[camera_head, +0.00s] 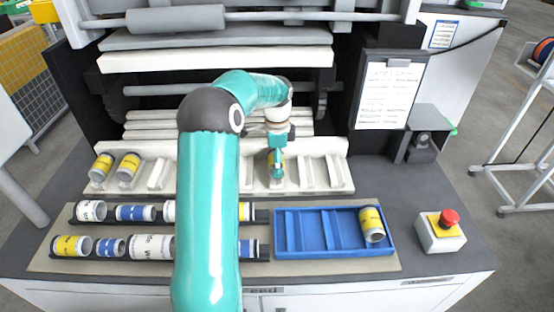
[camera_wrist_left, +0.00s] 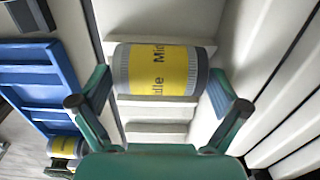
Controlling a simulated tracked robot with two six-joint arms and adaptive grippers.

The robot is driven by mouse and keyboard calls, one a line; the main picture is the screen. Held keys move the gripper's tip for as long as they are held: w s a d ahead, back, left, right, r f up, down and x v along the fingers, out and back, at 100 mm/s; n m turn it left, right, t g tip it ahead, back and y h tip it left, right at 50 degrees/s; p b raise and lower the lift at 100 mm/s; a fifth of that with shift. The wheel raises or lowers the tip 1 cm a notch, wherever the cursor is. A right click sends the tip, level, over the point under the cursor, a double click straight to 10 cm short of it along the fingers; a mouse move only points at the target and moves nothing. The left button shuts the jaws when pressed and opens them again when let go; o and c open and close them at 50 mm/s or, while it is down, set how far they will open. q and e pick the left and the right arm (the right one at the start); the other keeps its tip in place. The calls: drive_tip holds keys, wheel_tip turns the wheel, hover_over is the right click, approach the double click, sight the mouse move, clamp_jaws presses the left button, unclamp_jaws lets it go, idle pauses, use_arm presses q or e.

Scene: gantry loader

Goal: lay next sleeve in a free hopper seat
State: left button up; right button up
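My left gripper (camera_head: 277,160) is over the white hopper (camera_head: 342,148), right of its middle. Seats to the right of the gripper are empty. Another yellow sleeve (camera_head: 372,224) leans in the blue tray (camera_head: 283,250). My right gripper is not in view.
Two dark racks in front hold several white, blue and yellow sleeves, such as a white one (camera_head: 91,210) and a blue one (camera_head: 110,246); my arm hides part of them. A red stop button (camera_head: 449,217) stands at right. A clipboard (camera_head: 389,93) stands behind the hopper's right end.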

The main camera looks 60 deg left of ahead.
use_arm(q)
wheel_tip(320, 180, up, 18)
drive_tip(key=p, duration=0.6)
drive_tip(key=shift+p, duration=0.4)
drive_tip(key=shift+w+f, duration=0.1)
idle(0.8)
